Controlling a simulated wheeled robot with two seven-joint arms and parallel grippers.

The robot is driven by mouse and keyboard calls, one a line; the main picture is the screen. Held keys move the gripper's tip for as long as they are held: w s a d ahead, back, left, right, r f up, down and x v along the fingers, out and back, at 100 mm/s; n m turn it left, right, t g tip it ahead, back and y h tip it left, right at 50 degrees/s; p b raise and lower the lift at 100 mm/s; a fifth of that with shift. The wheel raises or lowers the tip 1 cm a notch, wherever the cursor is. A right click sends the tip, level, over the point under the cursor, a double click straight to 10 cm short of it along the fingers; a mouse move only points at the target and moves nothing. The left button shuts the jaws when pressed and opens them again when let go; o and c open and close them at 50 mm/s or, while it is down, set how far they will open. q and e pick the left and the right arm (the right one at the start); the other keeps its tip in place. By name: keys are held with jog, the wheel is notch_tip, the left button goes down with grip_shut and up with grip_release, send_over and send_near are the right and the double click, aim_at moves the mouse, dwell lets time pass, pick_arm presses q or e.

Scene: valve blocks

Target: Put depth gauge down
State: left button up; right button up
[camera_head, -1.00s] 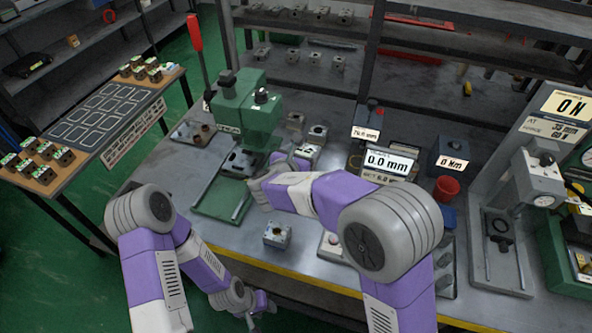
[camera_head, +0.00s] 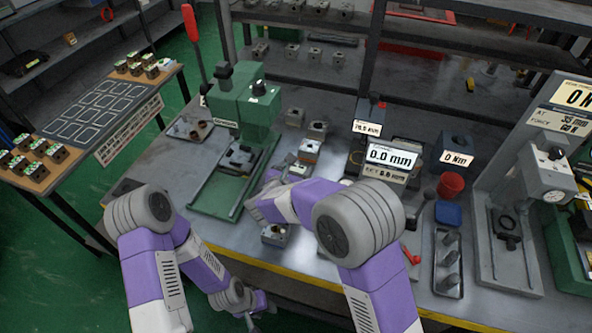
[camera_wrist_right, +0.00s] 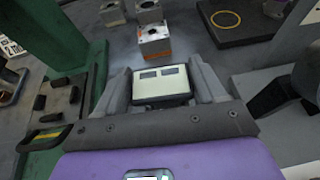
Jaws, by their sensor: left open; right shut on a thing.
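The depth gauge (camera_wrist_right: 161,86) is a pale box with two dark windows, held between the fingers of my right gripper in the right wrist view. In the head view my right gripper (camera_head: 276,186) is over the bench, right of the green press; the gauge is hard to make out there. Whether the gauge touches the bench cannot be told. My left gripper (camera_head: 262,302) is open, low, in front of the bench's yellow front edge.
A block with an orange mark (camera_wrist_right: 153,42) stands just ahead of my right gripper. A metal block (camera_head: 274,236) is close below it. The green press (camera_head: 245,110) is on the left. A tray with pins (camera_head: 448,282) and a red cup (camera_head: 451,185) are on the right.

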jog(key=o, duration=1.2)
jog(key=shift+f, duration=0.1)
jog(key=shift+o, duration=0.2)
jog(key=shift+r, duration=0.2)
jog(key=shift+s+a+r, duration=0.15)
jog(key=shift+s+r, duration=0.05)
jog(key=shift+s, duration=0.05)
jog(key=p+v, duration=0.2)
jog(key=v, duration=0.9)
jog(key=shift+s, duration=0.25)
